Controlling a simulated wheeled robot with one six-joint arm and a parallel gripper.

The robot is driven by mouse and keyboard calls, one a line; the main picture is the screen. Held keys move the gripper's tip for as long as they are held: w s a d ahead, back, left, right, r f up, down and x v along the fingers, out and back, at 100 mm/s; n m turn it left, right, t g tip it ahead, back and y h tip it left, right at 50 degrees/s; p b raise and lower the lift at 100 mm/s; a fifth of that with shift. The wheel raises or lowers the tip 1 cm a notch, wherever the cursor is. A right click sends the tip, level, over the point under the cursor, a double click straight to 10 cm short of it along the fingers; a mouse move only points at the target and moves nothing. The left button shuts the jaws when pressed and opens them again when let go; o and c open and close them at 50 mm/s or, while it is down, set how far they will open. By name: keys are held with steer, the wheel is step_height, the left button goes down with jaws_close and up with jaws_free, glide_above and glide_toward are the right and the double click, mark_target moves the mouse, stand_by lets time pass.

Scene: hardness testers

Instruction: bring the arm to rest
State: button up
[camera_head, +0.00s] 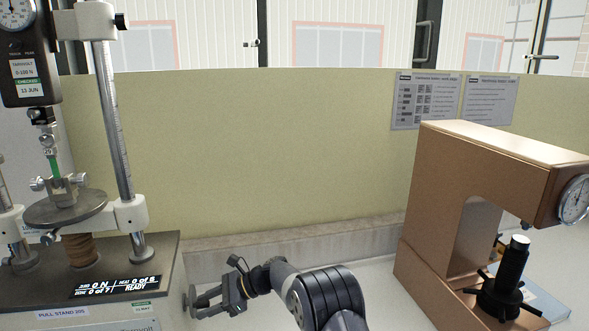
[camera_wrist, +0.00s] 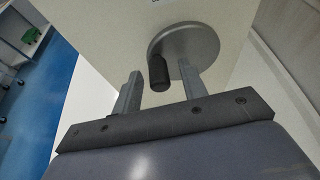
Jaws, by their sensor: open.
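My gripper (camera_head: 208,300) is low in the middle of the head view, just right of the pull stand (camera_head: 40,277). In the wrist view my gripper (camera_wrist: 161,76) is open, its two fingers apart with nothing clamped. A round grey handwheel (camera_wrist: 199,41) with a black crank knob (camera_wrist: 158,74) lies straight ahead on a pale side face. The knob appears between the fingertips in the picture; I cannot tell its exact depth. My arm (camera_head: 322,297) reaches in from the bottom of the head view.
A copper-brown hardness tester (camera_head: 430,190) with a dial (camera_head: 574,200) and a black spindle (camera_head: 512,270) stands at right. The pull stand carries a force gauge (camera_head: 28,60) and a steel column (camera_head: 114,120). A yellow-green panel (camera_head: 270,150) closes the back.

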steer(key=shift+r, duration=0.15)
steer(key=b+v, duration=0.3)
steer(key=v, duration=0.8)
steer(key=p+x, duration=0.2)
steer(key=x, duration=0.9)
steer(key=shift+a+f+p, duration=0.1)
steer(key=shift+f+p, duration=0.2)
steer(key=shift+p, duration=0.1)
steer(key=shift+d+f+n+t+b, duration=0.25)
steer(key=shift+n+b, duration=0.25)
steer(key=shift+b, duration=0.5)
steer(key=n+t+b, duration=0.1)
steer(key=n+b, duration=0.1)
steer(key=b, duration=0.1)
steer(key=f+n+t+y+b, duration=0.1)
steer(key=b, duration=0.3)
steer(key=shift+s+a+f+n+t, duration=0.1)
steer(key=shift+f+n+t, duration=0.15)
steer(key=shift+n, duration=0.15)
steer(key=shift+r, duration=0.2)
